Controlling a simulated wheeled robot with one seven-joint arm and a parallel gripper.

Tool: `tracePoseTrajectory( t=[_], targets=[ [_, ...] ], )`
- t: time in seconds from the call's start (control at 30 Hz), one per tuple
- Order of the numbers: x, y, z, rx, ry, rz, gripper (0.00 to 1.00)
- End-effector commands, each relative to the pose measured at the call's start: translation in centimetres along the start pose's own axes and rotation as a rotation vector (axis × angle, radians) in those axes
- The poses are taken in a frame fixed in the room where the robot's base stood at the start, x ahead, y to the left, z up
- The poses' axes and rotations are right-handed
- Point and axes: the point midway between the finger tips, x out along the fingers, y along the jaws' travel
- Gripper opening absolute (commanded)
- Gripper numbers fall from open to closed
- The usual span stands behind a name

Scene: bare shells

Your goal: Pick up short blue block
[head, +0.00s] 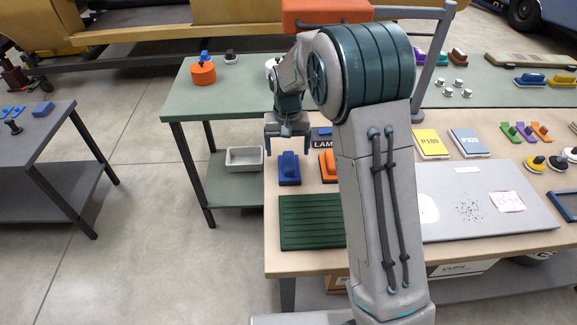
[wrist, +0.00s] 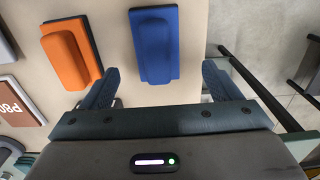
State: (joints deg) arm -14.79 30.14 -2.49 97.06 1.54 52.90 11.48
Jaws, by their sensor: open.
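A blue block (head: 289,169) with a raised grip on a flat base lies on the wooden worktable near its left edge. It also shows in the wrist view (wrist: 156,42), whole-length and just ahead of the fingers. My gripper (head: 287,150) is open and empty, pointing down above the block. In the wrist view my gripper (wrist: 160,78) has one finger to each side of the block's near end, with a gap on both sides. Neither finger appears to touch it. I cannot tell the exact height left between them.
An orange block (wrist: 72,58) lies close to the blue one. A green ribbed board (head: 312,222) lies in front of it. Another blue block (head: 42,109) is on the grey table at left. A pale tray (head: 244,159) sits on the lower green shelf.

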Motion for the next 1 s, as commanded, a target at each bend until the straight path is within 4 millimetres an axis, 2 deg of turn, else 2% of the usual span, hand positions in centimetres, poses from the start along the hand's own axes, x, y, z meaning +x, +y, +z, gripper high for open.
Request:
tracePoseTrajectory(
  t=[0.27, 0.53, 0.83, 0.87, 1.0],
  targets=[
    [2.2, 0.1, 0.2, 0.000, -0.002, 0.001, 0.84],
    [6.0, 0.4, 0.3, 0.000, -0.002, 0.000, 0.84],
    [6.6, 0.4, 0.3, 0.000, 0.001, -0.001, 0.84],
    [6.6, 0.4, 0.3, 0.000, 0.001, -0.001, 0.78],
    [6.6, 0.4, 0.3, 0.000, 0.001, -0.001, 0.39]
  ],
)
